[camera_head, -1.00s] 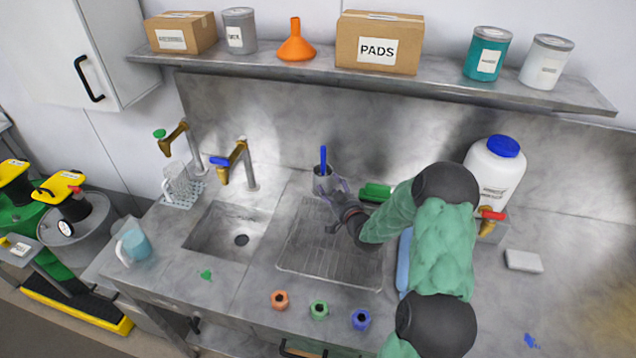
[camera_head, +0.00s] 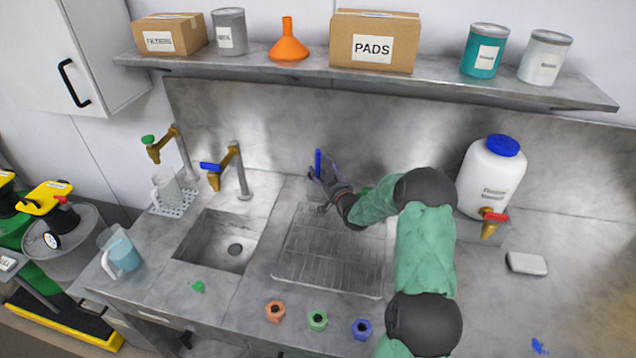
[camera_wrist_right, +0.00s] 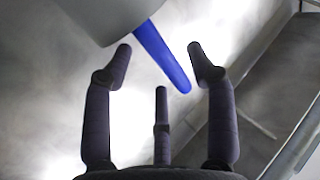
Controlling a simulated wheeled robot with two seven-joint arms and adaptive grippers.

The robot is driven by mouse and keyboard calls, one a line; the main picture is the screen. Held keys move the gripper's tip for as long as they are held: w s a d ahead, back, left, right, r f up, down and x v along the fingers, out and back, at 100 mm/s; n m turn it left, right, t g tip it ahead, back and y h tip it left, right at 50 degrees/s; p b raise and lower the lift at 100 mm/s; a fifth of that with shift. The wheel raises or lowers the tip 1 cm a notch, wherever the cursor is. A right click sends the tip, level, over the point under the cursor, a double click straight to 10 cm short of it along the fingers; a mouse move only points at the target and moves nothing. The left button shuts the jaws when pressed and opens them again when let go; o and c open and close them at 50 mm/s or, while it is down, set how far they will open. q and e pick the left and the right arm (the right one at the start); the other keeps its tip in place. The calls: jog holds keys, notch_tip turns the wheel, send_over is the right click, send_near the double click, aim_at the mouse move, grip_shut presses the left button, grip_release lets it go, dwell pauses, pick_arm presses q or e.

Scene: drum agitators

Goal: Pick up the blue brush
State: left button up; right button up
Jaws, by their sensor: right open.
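The blue brush (camera_head: 318,163) stands upright in a grey metal cup (camera_head: 316,192) behind the drying rack; only its handle shows above the cup. My right gripper (camera_head: 325,178) is at the cup, with its fingers around or beside the handle. In the right wrist view the blue handle (camera_wrist_right: 163,58) sticks out of the cup (camera_wrist_right: 105,12) and its end lies between the tips of my open right gripper (camera_wrist_right: 160,65). No finger visibly grips the handle. The brush head is hidden in the cup. My left gripper is not in view.
A wire rack (camera_head: 330,262) lies in front of the cup, and a sink (camera_head: 217,240) is to its left. Two brass taps stand behind the sink. A white jug (camera_head: 490,178) with a red-handled tap stands right of my arm. A shelf (camera_head: 300,69) runs above.

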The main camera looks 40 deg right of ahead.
aim_at(319, 163)
jog(key=x, duration=0.3)
jog(key=shift+w, duration=0.1)
grip_shut()
